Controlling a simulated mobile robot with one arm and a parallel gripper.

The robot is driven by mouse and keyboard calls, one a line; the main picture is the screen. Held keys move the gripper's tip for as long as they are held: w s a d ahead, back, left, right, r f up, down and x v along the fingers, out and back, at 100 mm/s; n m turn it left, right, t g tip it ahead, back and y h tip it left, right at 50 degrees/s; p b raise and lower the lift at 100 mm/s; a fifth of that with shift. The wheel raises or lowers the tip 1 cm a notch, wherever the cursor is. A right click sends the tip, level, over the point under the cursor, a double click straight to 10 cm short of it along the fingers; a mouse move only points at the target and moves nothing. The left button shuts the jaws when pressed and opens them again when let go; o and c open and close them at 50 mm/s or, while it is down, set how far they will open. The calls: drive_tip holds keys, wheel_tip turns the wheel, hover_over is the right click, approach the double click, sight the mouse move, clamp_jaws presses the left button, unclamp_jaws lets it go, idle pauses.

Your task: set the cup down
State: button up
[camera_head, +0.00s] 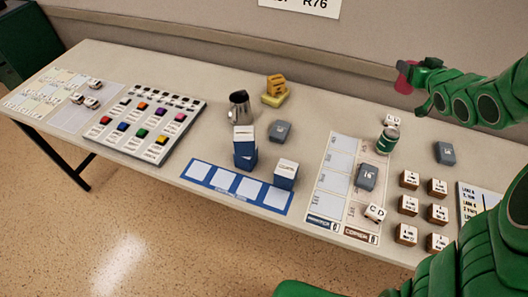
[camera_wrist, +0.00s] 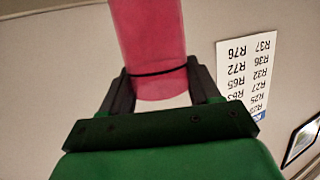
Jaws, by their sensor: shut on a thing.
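A red cup (camera_wrist: 152,45) with a dark band fills the upper middle of the wrist view. My gripper (camera_wrist: 163,85) is shut on it, one finger on each side. In the head view the cup (camera_head: 405,77) shows as a small red shape at the end of my green arm, in front of the wall and above the back right part of the table (camera_head: 330,115).
Below the cup stand a green can (camera_head: 388,141) and a white block (camera_head: 392,120). A grey box (camera_head: 445,153) lies to the right. Several brown-sided blocks (camera_head: 409,180) stand at the front right. A metal pitcher (camera_head: 239,106) stands mid-table. Bare tabletop shows at the back, right of the yellow block (camera_head: 276,98).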

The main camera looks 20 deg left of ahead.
drive_tip(key=w+a+r, duration=0.1)
drive_tip(key=a+r, duration=0.2)
drive_tip(key=a, duration=0.8)
drive_tip(key=s+a+r+m+h, duration=0.1)
drive_tip(key=s+a, duration=0.4)
drive_tip(key=a, duration=0.8)
drive_tip(key=s+a+r, duration=0.1)
drive_tip(key=s+a, duration=0.4)
drive_tip(key=a, duration=0.7)
drive_tip(key=s+a+f+h, duration=0.1)
drive_tip(key=s+a+f, duration=0.1)
drive_tip(key=s+a, duration=0.45)
drive_tip(key=s+a+f, duration=0.2)
drive_tip(key=s+a, duration=0.1)
drive_tip(key=s, duration=0.6)
drive_tip(key=s+f+m+t+h, duration=0.1)
drive_tip(key=s+f, duration=0.1)
drive_tip(key=s, duration=0.7)
drive_tip(key=s+f, duration=0.3)
drive_tip(key=s, duration=0.6)
drive_tip(key=shift+w+a+f, duration=1.4)
drive_tip(key=shift+a+f, duration=0.45)
drive_tip(key=shift+f, duration=1.1)
drive_tip(key=shift+w+a+f, duration=1.35)
drive_tip(key=shift+a+f, duration=0.45)
drive_tip(key=shift+f, duration=1.2)
drive_tip(key=shift+w+a+f, duration=1.4)
drive_tip(key=shift+a+f, duration=0.45)
drive_tip(key=shift+f, duration=1.1)
